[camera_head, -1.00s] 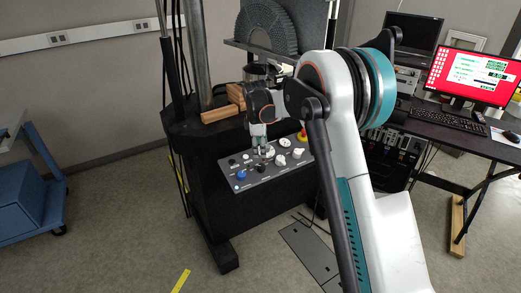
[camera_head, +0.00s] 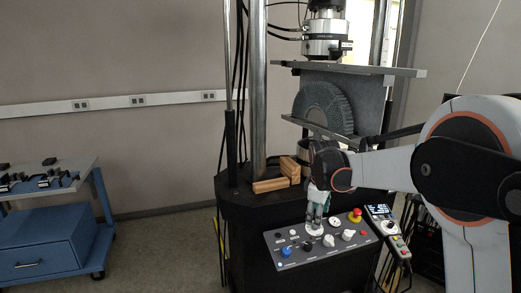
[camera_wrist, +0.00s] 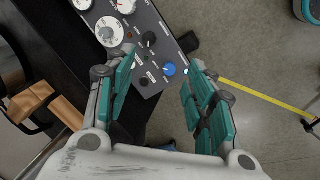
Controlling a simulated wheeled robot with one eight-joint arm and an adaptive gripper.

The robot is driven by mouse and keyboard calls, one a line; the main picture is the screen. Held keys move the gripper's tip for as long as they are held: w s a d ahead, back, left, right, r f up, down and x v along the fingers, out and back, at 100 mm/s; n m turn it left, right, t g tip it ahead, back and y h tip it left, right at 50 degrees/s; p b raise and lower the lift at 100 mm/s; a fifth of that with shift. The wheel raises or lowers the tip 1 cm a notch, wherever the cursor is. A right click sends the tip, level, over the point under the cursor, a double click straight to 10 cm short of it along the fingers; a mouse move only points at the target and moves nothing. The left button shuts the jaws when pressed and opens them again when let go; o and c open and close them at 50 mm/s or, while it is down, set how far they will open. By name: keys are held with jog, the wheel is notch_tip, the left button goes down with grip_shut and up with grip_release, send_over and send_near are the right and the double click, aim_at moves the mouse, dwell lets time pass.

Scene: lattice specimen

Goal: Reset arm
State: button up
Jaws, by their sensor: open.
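My gripper (camera_head: 316,222) hangs fingers down over the grey control panel (camera_head: 280,262) of the testing machine, and my arm reaches in from the right. In the wrist view its two teal-padded fingers (camera_wrist: 163,68) are spread with nothing between them. The panel, with its blue button (camera_wrist: 169,69) and white dials, shows beyond them. Whether a fingertip touches a panel knob cannot be told. The lattice specimen (camera_head: 325,103), a dark grey ribbed arch on a grey block, stands between the machine's upper and lower plates, behind and above my gripper.
Wooden blocks (camera_head: 270,186) lie on the machine's black base, left of my gripper. A red emergency button (camera_head: 355,215) and a handheld control box (camera_head: 388,232) are at right. A blue cart (camera_head: 50,241) stands at far left. Open floor lies between cart and machine.

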jog(key=s+r+m+t, duration=0.1)
jog(key=s+r+m, duration=0.2)
jog(key=s+r, duration=0.55)
jog(key=s+f+m+t, duration=0.1)
jog(key=s+m, duration=0.3)
jog(key=s, duration=1)
jog(key=s+f+m+t+y, duration=0.1)
jog(key=s+f+m+t, duration=0.1)
jog(key=s, duration=1.2)
jog(key=shift+s+d+f+m, duration=0.3)
jog(key=shift+d+f+m, duration=0.15)
jog(key=shift+m, duration=0.95)
